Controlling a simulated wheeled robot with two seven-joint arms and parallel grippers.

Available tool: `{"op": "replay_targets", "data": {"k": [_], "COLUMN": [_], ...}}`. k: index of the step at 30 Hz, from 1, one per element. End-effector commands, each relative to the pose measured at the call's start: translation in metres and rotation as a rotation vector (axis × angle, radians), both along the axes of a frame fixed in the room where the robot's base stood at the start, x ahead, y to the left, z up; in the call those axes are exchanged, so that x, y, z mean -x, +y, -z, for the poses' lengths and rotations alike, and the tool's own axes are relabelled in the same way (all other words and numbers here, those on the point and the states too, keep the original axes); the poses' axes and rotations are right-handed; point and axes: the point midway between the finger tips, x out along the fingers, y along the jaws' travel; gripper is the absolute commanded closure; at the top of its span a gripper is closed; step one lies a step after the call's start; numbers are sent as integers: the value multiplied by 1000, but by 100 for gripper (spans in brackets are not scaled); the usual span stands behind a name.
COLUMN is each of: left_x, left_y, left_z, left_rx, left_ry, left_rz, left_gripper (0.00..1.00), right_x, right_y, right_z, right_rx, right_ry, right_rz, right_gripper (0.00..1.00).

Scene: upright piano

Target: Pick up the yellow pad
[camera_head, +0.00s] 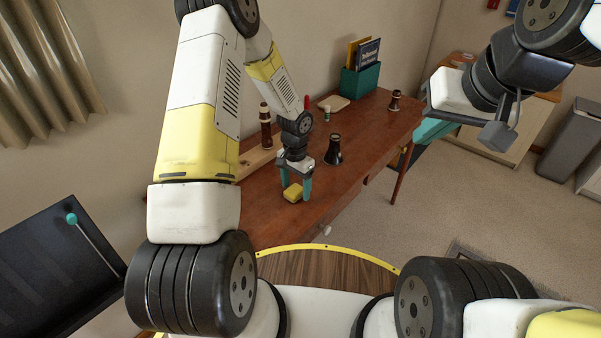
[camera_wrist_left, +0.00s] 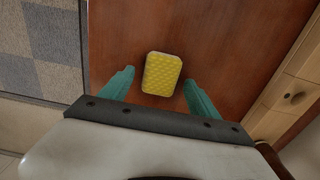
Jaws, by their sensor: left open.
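The yellow pad (camera_head: 293,192) lies on the reddish-brown wooden table (camera_head: 350,150) near its front edge. In the left wrist view the pad (camera_wrist_left: 161,74) is a rounded rectangle with a bumpy top. My left gripper (camera_head: 297,190) points down over the pad with its teal fingers apart. In the left wrist view the left gripper (camera_wrist_left: 158,77) has one finger on each side of the pad, with a gap on both sides. My right gripper (camera_head: 432,130) is at the right, partly hidden by its own wrist; its finger opening cannot be made out.
Black-and-wood instrument pieces (camera_head: 334,150) stand on the table, one just right of my left gripper. A teal box with books (camera_head: 360,80) stands at the back. A wooden case (camera_head: 256,160) lies at the left. The table's front right is clear.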

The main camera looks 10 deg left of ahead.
Motion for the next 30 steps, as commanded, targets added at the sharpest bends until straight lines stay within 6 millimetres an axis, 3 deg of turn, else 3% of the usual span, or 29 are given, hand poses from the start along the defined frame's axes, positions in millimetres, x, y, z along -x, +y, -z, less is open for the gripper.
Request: {"op": "replay_targets", "data": {"k": [8,18,30], "left_x": [0,0,-1], "left_y": [0,0,0], "left_z": [4,3,-4], "left_rx": [0,1,0], "left_ry": [-2,-1,-2], "left_rz": [-1,-1,-1], "left_gripper": [29,94,94], "right_x": [0,0,0], "right_y": [0,0,0], "right_z": [0,0,0], "right_rx": [0,0,0], "right_ry": [0,0,0], "right_rz": [0,0,0], "right_gripper": [100,100,100]}}
